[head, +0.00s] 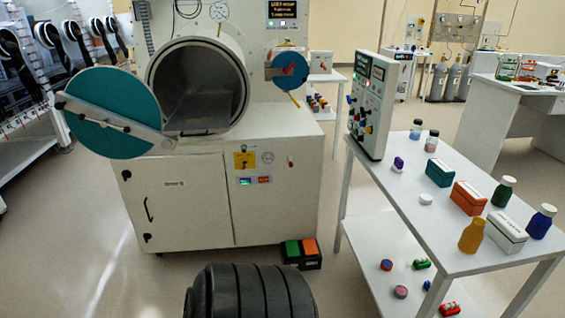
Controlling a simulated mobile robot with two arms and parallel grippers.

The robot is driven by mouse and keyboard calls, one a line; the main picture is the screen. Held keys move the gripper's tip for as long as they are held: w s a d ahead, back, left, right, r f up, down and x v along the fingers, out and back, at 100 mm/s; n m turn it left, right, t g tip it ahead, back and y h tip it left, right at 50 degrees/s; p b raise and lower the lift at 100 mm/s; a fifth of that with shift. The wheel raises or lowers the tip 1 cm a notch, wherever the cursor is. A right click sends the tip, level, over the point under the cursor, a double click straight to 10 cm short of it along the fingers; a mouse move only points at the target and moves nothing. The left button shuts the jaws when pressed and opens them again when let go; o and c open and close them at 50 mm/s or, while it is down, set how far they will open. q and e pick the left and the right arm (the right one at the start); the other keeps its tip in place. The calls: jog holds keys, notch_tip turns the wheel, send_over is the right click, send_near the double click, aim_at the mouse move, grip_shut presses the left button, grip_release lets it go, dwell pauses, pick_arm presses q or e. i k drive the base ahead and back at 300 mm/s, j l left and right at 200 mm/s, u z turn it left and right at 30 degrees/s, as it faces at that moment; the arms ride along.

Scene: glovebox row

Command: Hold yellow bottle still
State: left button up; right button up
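The yellow bottle (472,236) stands on the white table (405,194) at the right, near the table's front edge. It is amber-yellow with a narrower top. Nothing is holding it. It stands beside a white box (506,232) and in front of an orange box (468,198). Neither of my grippers shows in the head view, so their state is hidden.
A green bottle (503,192), a blue bottle (541,222), a teal box (440,172) and a control panel (372,105) share the table. A chamber with an open round teal door (112,100) stands left. Pedals (301,251) lie on the floor.

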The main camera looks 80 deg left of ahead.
aim_at(472, 237)
jog(key=u, duration=1.5)
